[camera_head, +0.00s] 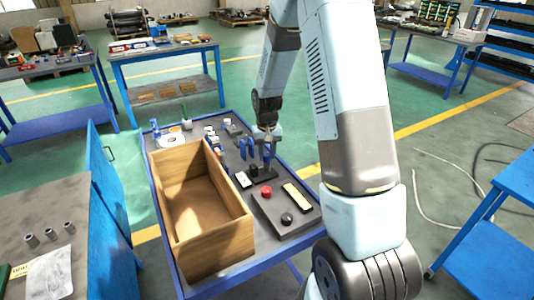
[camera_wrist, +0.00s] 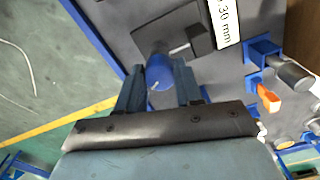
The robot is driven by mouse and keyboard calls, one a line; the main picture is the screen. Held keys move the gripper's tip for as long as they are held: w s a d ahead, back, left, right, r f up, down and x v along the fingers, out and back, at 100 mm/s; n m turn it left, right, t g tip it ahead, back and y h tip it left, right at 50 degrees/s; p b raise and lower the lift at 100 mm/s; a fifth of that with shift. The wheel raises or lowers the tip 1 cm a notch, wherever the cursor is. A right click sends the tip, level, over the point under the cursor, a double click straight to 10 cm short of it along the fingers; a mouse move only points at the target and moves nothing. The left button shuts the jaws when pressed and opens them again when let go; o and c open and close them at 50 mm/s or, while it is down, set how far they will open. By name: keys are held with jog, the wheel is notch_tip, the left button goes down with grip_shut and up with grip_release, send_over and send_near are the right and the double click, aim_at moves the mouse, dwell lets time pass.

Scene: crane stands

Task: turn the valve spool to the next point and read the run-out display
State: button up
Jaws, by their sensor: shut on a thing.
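In the wrist view my gripper (camera_wrist: 159,84) has its two dark blue-grey fingers on either side of a blue round part (camera_wrist: 158,72), shut on it. This looks like an end of the valve spool; the rest of it is hidden. A dark block (camera_wrist: 188,36) with a thin metal pin lies just past it. A white display (camera_wrist: 226,20) beside the block reads "30 mm", its start cut off by the frame edge.
An open wooden box (camera_head: 230,230) fills the left of the blue-edged bench. Small parts and a blue stand with an orange piece (camera_wrist: 268,98) lie close by.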

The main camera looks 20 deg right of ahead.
aim_at(267, 154)
jog(key=o, duration=1)
jog(key=shift+o, duration=0.2)
notch_tip(267, 154, up, 14)
jog(key=shift+f, duration=0.15)
jog(key=s+r+t, duration=0.3)
jog(key=s+r, duration=1.1)
jog(key=s+r+t, duration=0.1)
jog(key=s+r, duration=0.1)
jog(key=s, duration=0.6)
jog(key=s+r+t, duration=0.1)
jog(key=s, duration=0.7)
jog(key=shift+a+r+n+t, duration=0.15)
jog(key=shift+r+n+t, duration=0.15)
jog(key=shift+r+n, duration=0.1)
